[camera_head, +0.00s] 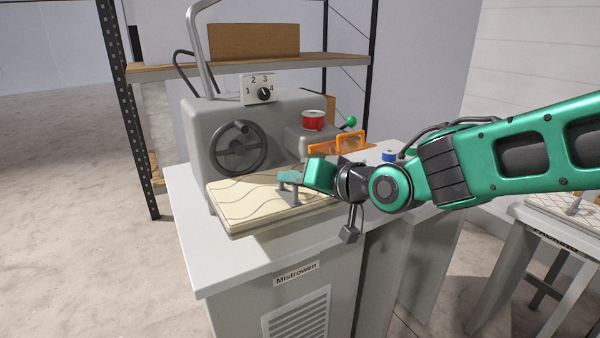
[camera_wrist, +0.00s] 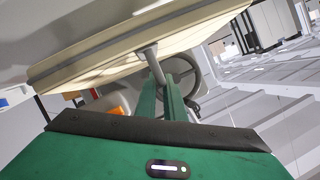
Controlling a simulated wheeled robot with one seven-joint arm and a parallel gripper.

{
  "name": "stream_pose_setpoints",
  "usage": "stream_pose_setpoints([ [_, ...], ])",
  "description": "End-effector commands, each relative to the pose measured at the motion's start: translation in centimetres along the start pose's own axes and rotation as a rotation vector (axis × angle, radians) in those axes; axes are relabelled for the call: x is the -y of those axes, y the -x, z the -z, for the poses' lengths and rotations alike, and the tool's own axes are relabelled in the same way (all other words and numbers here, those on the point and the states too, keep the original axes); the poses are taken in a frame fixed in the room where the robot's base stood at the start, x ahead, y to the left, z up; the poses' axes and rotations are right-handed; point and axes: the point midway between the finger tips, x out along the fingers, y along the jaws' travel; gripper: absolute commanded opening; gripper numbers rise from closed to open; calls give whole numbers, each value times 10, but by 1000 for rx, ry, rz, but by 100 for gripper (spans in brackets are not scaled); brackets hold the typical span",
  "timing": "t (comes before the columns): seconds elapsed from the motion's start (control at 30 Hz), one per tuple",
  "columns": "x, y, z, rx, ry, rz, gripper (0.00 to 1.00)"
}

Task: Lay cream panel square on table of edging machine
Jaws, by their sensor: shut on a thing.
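The cream panel (camera_head: 245,205), a thick slab with wavy stitch lines, is over the front part of the light grey table (camera_head: 215,268) of the edging machine (camera_head: 285,125). It looks roughly level; I cannot tell whether its underside touches the table. My gripper (camera_head: 289,180) is above the panel's right part, shut on a grey handle fixed to the panel. In the wrist view the fingers (camera_wrist: 160,88) close on this handle, and the panel (camera_wrist: 130,45) spans the upper part of the picture. The panel's back right corner is hidden behind my gripper.
The machine's handwheel (camera_head: 238,148) stands close behind the panel. An orange guard (camera_head: 338,144), a red spool (camera_head: 313,120) and a blue spool (camera_head: 389,156) are farther back and right. A shelf (camera_head: 330,68) stands behind. Another table (camera_head: 560,222) is at the right. Bare tabletop lies in front.

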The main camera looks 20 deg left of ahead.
Motion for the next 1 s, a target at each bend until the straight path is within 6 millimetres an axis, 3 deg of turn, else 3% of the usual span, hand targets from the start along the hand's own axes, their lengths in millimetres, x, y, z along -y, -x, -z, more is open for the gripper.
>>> stream_pose_setpoints([
  [1.0, -32, -22, -51, 2, 1, 3, 0],
])
